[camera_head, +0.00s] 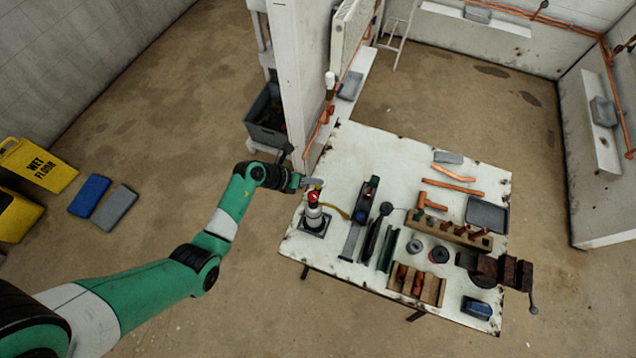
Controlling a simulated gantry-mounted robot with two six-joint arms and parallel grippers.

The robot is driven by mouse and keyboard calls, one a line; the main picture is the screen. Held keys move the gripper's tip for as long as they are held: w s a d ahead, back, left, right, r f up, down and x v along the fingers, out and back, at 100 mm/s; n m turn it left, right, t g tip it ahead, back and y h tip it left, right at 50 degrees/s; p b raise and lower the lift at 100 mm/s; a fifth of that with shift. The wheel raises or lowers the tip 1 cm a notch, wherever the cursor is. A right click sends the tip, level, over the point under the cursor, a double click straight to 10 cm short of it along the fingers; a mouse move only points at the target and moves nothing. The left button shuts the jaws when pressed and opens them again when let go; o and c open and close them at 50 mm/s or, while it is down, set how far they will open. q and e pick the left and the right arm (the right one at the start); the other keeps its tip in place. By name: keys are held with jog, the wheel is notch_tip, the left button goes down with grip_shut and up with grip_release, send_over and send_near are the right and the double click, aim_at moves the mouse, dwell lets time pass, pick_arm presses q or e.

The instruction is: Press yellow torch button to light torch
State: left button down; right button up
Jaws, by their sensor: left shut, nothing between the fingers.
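The torch (313,212) stands upright on a dark square base at the left end of the white workbench (345,155). It has a red and white body. A small yellow part shows at its top, close to my gripper; I cannot make out the button clearly. My left gripper (316,182) is shut and empty, at the bench's left edge, just above the torch top in the picture. I cannot tell whether its fingertips touch the torch. No flame can be made out. My right gripper is not in view.
Tools, copper pipe pieces (452,186), a wooden rack (448,231) and a vise (495,270) crowd the bench right of the torch. A white wall post (298,80) rises behind my gripper.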

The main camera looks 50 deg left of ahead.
aim_at(315, 189)
pick_arm(q)
jog(key=shift+f, duration=0.15)
dwell(0.7)
jog(key=shift+f, duration=0.25)
jog(key=shift+f+b, duration=0.35)
jog(key=shift+f, duration=0.1)
dwell(0.5)
dwell(0.4)
jog(key=shift+r+p, duration=0.9)
jog(key=shift+p, duration=0.2)
notch_tip(315, 189, up, 5)
jog(key=p, duration=0.5)
jog(key=shift+p, duration=0.3)
